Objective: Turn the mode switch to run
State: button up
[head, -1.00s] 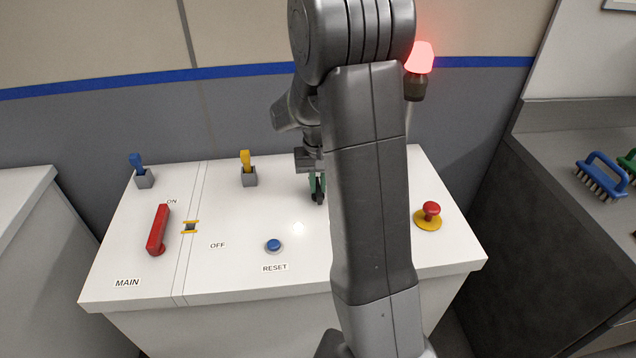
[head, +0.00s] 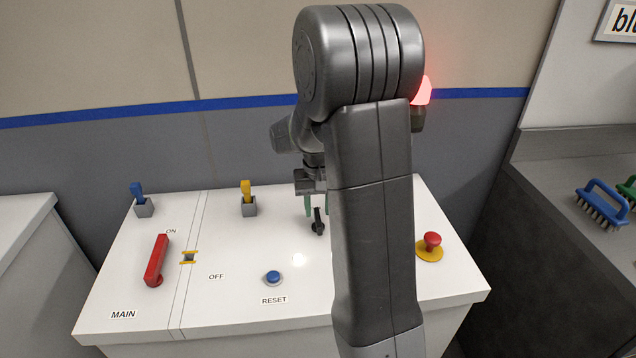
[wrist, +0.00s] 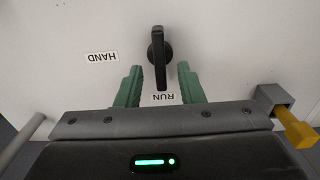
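The mode switch is a black lever knob (head: 318,226) on the white console top. In the wrist view the knob (wrist: 158,55) has its long end pointing at the RUN label (wrist: 163,98). The HAND label (wrist: 101,57) is off to its left. My gripper (head: 317,208) is just above and behind the switch, with green fingers. In the wrist view my gripper (wrist: 160,70) is open, one finger on each side of the lever's end, with gaps on both sides. My arm hides part of the console to the right of the switch.
On the console are a red MAIN handle (head: 156,261), a blue RESET button (head: 273,278), a red mushroom button (head: 432,241), and blue (head: 138,190) and yellow (head: 246,190) toggles. A red lamp (head: 422,92) glows behind. Brushes (head: 602,203) lie on the right counter.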

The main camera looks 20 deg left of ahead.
aim_at(318, 217)
notch_tip(318, 217, up, 11)
jog(key=shift+r, duration=0.2)
dwell(0.5)
notch_tip(318, 217, down, 14)
jog(key=shift+r, duration=0.1)
dwell(0.4)
